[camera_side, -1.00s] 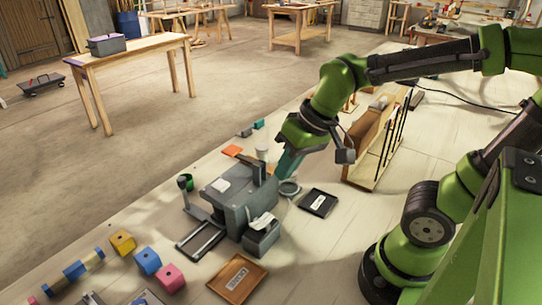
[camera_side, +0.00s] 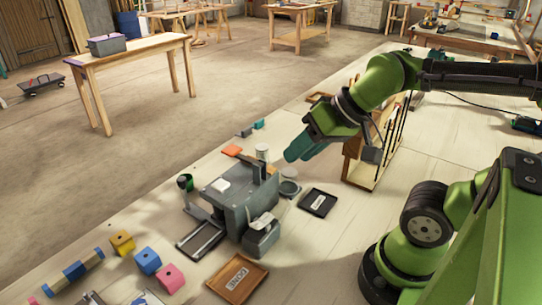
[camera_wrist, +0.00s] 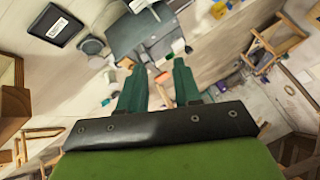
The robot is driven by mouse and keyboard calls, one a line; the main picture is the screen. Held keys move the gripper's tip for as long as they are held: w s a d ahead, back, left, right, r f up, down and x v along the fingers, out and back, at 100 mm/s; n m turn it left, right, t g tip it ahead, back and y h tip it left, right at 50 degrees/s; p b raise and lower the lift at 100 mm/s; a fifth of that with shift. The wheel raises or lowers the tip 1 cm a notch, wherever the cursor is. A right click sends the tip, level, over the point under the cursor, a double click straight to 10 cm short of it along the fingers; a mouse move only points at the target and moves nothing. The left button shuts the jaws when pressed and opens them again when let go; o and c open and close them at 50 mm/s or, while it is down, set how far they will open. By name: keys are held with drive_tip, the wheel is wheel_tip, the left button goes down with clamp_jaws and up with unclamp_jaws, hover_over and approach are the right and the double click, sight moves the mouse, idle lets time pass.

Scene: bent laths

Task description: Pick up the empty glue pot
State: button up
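My gripper (camera_side: 298,152) has teal fingers and hangs above the bench, to the right of the grey machine. In the wrist view the fingers (camera_wrist: 155,82) stand wide apart with nothing held between them. Several pot-like things are in view: a pale cup (camera_side: 262,152) behind the machine, a round grey dish (camera_side: 288,188) at its right side, and a dark pot with green (camera_side: 185,182) at its left. I cannot tell which is the empty glue pot. The grey dish (camera_wrist: 92,46) also shows in the wrist view, left of the fingers.
The grey machine (camera_side: 238,195) stands mid-bench. A black tray (camera_side: 317,202) lies to its right and a brown tray (camera_side: 238,278) in front. Coloured blocks (camera_side: 148,261) lie at the left. A wooden rack (camera_side: 360,172) stands close right of my gripper.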

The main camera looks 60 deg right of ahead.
drive_tip(key=o, duration=0.8)
drive_tip(key=shift+c, duration=0.2)
drive_tip(key=n+g+h, duration=0.2)
drive_tip(key=g, duration=0.5)
hover_over(289, 171)
wheel_tip(289, 171, down, 6)
wheel_tip(289, 171, down, 16)
drive_tip(key=shift+a+f, duration=0.1)
drive_tip(key=shift+f, duration=0.05)
